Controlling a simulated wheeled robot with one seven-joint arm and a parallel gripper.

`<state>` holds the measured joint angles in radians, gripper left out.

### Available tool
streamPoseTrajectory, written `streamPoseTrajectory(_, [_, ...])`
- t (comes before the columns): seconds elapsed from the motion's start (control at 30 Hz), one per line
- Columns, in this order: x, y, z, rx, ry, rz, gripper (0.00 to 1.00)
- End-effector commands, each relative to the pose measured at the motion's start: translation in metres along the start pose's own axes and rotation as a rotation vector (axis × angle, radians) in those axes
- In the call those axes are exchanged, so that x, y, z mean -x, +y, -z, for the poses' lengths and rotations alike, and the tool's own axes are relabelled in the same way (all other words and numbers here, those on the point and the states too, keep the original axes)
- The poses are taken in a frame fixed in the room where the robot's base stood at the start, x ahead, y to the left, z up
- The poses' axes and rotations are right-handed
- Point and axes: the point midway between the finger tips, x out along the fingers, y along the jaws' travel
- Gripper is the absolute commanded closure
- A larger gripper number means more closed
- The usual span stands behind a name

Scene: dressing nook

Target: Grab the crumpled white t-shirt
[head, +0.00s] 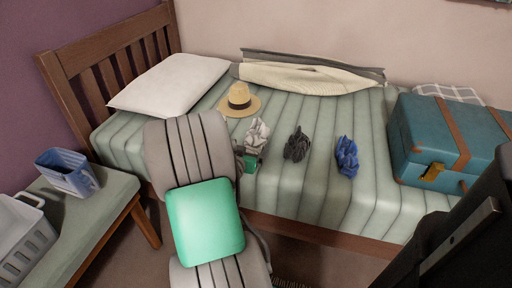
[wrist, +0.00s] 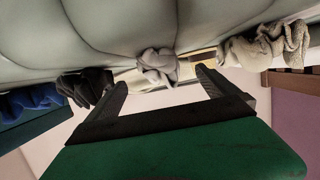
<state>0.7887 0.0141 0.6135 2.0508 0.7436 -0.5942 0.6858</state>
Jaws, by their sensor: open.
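A crumpled whitish-grey cloth, the likely t-shirt (head: 258,130), lies on the bed just beyond my gripper (head: 249,157) in the head view. In the wrist view the same whitish cloth (wrist: 157,64) appears between and beyond the two fingertips of my gripper (wrist: 160,80). The fingers are spread apart with nothing between them. Whether the fingertips touch the cloth cannot be told. My arm covers part of the bed to the left in the head view.
A dark grey garment (head: 297,145) and a blue garment (head: 347,157) lie to the right. A straw hat (head: 240,98) lies behind. Another crumpled beige cloth (wrist: 265,50) shows in the wrist view. A teal suitcase (head: 440,140) stands at the bed's right.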

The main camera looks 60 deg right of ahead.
Motion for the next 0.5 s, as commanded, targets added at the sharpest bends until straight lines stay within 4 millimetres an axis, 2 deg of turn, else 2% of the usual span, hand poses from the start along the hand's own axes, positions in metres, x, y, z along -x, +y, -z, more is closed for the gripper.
streamPoseTrajectory(0.4, [-0.066, 0.004, 0.005, -0.002, 0.001, -0.001, 0.02])
streamPoseTrajectory(0.5, [-0.071, 0.003, 0.006, -0.001, 0.001, 0.002, 0.02])
